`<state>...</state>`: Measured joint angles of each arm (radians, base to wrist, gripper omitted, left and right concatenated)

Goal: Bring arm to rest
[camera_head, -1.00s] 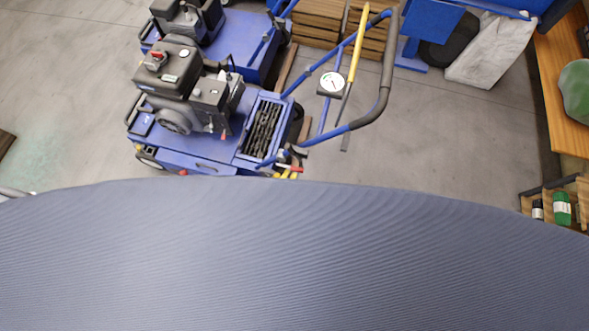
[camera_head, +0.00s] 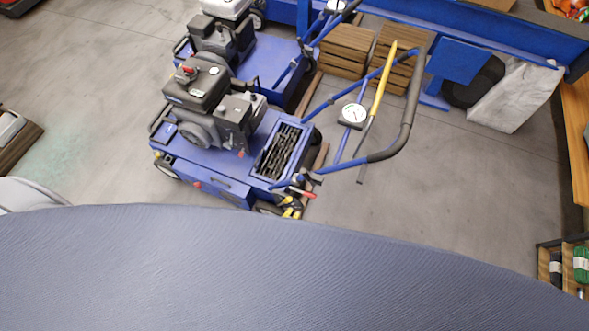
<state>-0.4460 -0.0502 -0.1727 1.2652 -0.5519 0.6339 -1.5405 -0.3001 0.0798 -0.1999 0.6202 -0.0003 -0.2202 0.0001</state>
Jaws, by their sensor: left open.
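A blue aerator (camera_head: 215,170) with a black and grey engine (camera_head: 205,103) stands on the floor left of centre. Its blue handle frame rises to the right and ends in a black grip (camera_head: 408,125). A round white gauge (camera_head: 353,114) sits by the frame. My pale left arm (camera_head: 28,195) shows only as a rounded piece at the left edge. I see no fingers of either gripper; a large blue-grey ribbed surface (camera_head: 270,270) covers the lower part of the view. My right arm cannot be made out.
A second blue aerator (camera_head: 268,58) stands behind the first. Wooden stacks (camera_head: 345,48), a blue bench (camera_head: 480,35) and a pale sack-like block (camera_head: 512,97) are at the back. A shelf with a green item (camera_head: 581,265) is at lower right. Grey floor (camera_head: 460,185) is clear right of the handle.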

